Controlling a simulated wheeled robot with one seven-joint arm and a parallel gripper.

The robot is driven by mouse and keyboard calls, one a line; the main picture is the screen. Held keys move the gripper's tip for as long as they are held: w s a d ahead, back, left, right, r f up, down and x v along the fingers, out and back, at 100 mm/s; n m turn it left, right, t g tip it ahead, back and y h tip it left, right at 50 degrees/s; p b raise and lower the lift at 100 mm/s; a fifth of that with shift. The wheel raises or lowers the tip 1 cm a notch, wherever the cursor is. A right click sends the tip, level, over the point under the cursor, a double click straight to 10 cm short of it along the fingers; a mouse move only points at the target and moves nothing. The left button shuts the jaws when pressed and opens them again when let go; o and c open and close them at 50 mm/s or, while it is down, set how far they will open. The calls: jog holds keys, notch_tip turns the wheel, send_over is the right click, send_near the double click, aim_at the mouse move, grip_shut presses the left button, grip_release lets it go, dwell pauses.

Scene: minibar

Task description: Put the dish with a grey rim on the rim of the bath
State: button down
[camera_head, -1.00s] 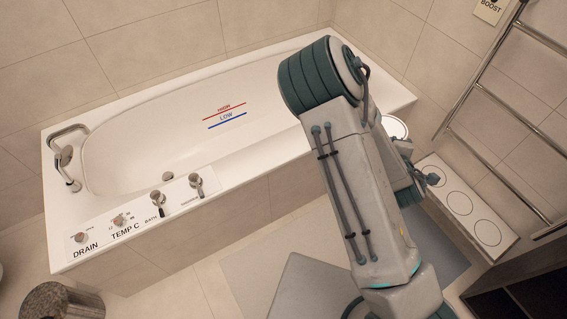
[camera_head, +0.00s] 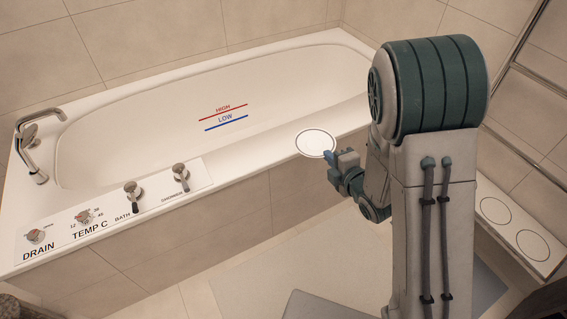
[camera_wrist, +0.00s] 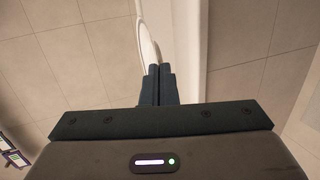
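The dish (camera_head: 315,143) is round and white with a thin grey rim. In the head view it shows at the front rim of the bath (camera_head: 245,172), to the right of the taps. My gripper (camera_head: 333,157) is at the dish's lower right edge, its fingers shut on that edge. In the wrist view the dish (camera_wrist: 147,35) is seen nearly edge-on, between the dark fingertips (camera_wrist: 158,72), beside the white bath edge (camera_wrist: 187,50). I cannot tell whether the dish touches the bath rim.
Taps and dials (camera_head: 130,192) stand on the front left of the bath rim. A ledge with circle marks (camera_head: 515,228) is at the right, below a towel rail (camera_head: 545,85). The rim right of the taps looks clear.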

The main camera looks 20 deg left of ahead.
jog(key=shift+n+g+y, duration=0.5)
jog(key=shift+n+y, duration=0.1)
jog(key=shift+w+a+f+b, duration=0.85)
jog(key=shift+w+a+f, duration=0.25)
jog(key=shift+a+f, duration=0.9)
jog(key=shift+w+a+f+b, duration=0.85)
jog(key=shift+w+a+f, duration=0.3)
jog(key=shift+a+f, duration=0.85)
jog(key=shift+w+a+f+b, duration=0.85)
jog(key=shift+w+a+f, duration=0.25)
jog(key=shift+a+f, duration=0.85)
jog(key=shift+d+f, duration=0.2)
jog(key=shift+f, duration=0.05)
jog(key=shift+f, duration=0.15)
jog(key=c, duration=1.7)
grip_release()
